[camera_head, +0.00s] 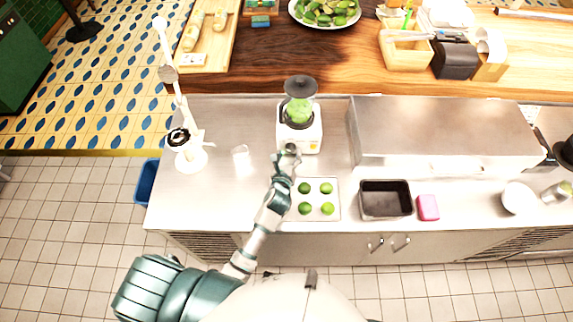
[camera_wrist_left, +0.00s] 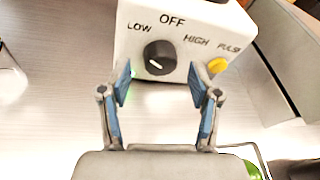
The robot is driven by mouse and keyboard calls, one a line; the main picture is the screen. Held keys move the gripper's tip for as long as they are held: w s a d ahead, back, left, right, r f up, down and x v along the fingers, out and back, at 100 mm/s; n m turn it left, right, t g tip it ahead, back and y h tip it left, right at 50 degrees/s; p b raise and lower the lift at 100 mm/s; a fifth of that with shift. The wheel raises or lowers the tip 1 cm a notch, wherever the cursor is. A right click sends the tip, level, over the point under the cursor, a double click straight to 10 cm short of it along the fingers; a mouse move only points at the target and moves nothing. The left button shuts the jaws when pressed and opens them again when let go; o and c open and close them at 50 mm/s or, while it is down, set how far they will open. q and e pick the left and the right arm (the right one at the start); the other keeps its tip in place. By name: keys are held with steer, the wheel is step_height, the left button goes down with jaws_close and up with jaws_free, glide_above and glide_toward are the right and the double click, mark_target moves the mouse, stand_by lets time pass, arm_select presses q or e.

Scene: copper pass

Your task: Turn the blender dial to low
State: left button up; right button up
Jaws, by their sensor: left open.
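The white blender (camera_head: 300,130) stands on the steel counter with a green-filled jar and a dark lid. In the left wrist view its base (camera_wrist_left: 135,35) shows LOW, OFF, HIGH and PULSE labels. A black dial (camera_wrist_left: 160,57) sits below OFF, with a white mark toward its lower side; I cannot tell which label it selects. A yellow button (camera_wrist_left: 217,66) is under PULSE. My left gripper (camera_head: 287,155) is at the blender's front. In the wrist view its open fingers (camera_wrist_left: 158,90) are on either side of the dial, apart from it. My right gripper is not in view.
A tray (camera_head: 336,214) with several limes lies in front of the blender. A clear glass (camera_head: 241,156) and white stand (camera_head: 192,158) are left. A steel box (camera_head: 440,130), dark pan (camera_head: 386,213) and pink block (camera_head: 428,207) are right.

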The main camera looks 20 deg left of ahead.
arm_select(q)
steer(key=v, duration=1)
steer(key=shift+s+d, duration=0.1)
steer(key=shift+s, duration=0.15)
steer(key=shift+f, duration=0.1)
